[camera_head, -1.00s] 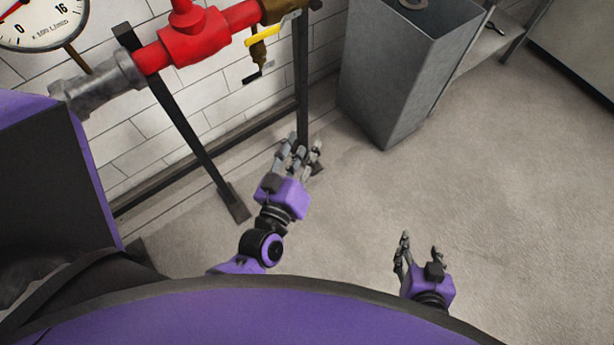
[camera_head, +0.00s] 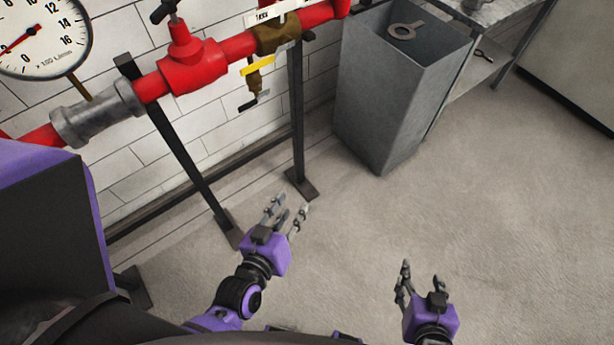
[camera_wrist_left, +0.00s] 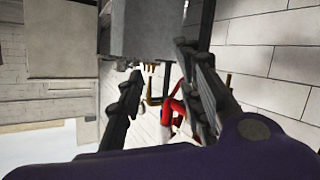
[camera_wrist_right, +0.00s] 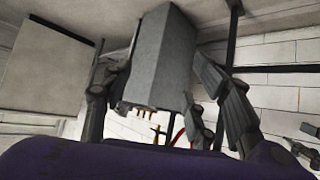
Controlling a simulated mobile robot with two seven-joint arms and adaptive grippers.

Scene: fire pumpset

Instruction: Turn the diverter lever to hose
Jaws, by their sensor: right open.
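A yellow lever (camera_head: 257,65) sits below a brass valve body (camera_head: 277,34) on the red pipe, at the top of the head view. It has a dark end piece below it. A small pale label (camera_head: 264,16) is by the brass body; I cannot read it surely. My left gripper (camera_head: 288,208) is open and empty, well below the lever in the picture and apart from it. Its spread fingers also show in the left wrist view (camera_wrist_left: 160,85). My right gripper (camera_head: 422,274) is open and empty, further right over the floor. Neither wrist view clearly shows the lever.
A tall grey bin (camera_head: 385,105) stands right, beside a bench (camera_head: 490,50). The floor right is clear.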

